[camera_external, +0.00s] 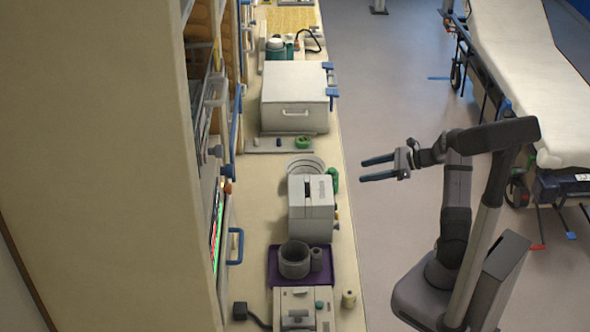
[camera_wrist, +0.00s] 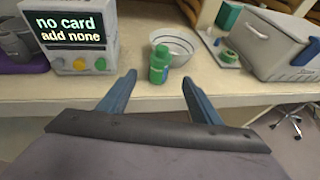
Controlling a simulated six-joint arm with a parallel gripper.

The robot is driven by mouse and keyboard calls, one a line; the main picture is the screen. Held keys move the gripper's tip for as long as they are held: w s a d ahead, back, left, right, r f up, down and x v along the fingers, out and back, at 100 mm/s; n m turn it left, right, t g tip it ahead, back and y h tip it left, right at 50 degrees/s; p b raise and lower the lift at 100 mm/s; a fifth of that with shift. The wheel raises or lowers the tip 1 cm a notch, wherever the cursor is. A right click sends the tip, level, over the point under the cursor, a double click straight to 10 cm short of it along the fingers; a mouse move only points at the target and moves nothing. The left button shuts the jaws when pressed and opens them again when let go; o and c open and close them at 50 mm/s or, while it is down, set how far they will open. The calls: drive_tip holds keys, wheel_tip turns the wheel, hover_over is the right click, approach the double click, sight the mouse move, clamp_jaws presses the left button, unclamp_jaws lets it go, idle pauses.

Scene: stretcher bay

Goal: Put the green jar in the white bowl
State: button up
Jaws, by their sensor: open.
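The green jar (camera_wrist: 159,64) stands upright on the counter near its front edge, in front of the bowl in the wrist view. In the external view the jar (camera_external: 334,180) is partly hidden behind the grey box-shaped device. The white bowl (camera_wrist: 174,45) is just behind the jar and looks empty where its inside shows. In the external view the bowl (camera_external: 305,164) is partly covered by the device. My gripper (camera_external: 364,169) is open and empty, out over the floor beside the counter. Its two fingers (camera_wrist: 159,88) point at the counter, with the jar between them in the picture but farther off.
The grey device with a screen (camera_wrist: 75,37) stands left of the jar. A large lidded box (camera_wrist: 268,46) is to the right, with a flat board holding a green ring-shaped item (camera_wrist: 229,57) between. A purple tray (camera_external: 279,262) holds grey containers. A stretcher (camera_external: 530,70) stands behind my arm.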

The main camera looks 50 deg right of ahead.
drive_tip(key=shift+r, duration=0.1)
drive_tip(key=w+r+m+h, duration=0.1)
drive_tip(key=w+m+h, duration=0.55)
drive_tip(key=m, duration=0.95)
drive_tip(key=s+a+f+m+g, duration=0.2)
drive_tip(key=s+a+m, duration=0.2)
drive_tip(key=s+m, duration=0.2)
drive_tip(key=s+a+f+m+g+h, duration=0.1)
drive_tip(key=s+a+f+m+g, duration=0.2)
drive_tip(key=s+m, duration=0.4)
drive_tip(key=s+a+f+m+g+h, duration=0.1)
drive_tip(key=s+a+f+m+g, duration=0.2)
drive_tip(key=s+a+m, duration=0.3)
drive_tip(key=m, duration=0.2)
drive_tip(key=shift+s+f+m, duration=0.25)
drive_tip(key=shift+s+m, duration=0.05)
drive_tip(key=shift+s, duration=0.05)
drive_tip(key=shift+o, duration=0.3)
drive_tip(key=s+a+f+m+g+y, duration=0.1)
drive_tip(key=s+a+m+g, duration=0.2)
drive_tip(key=s+a+m, duration=0.2)
drive_tip(key=s+a, duration=0.2)
drive_tip(key=s, duration=0.2)
drive_tip(key=shift+s, duration=0.4)
drive_tip(key=shift+d+f, duration=0.1)
drive_tip(key=shift+f, duration=0.05)
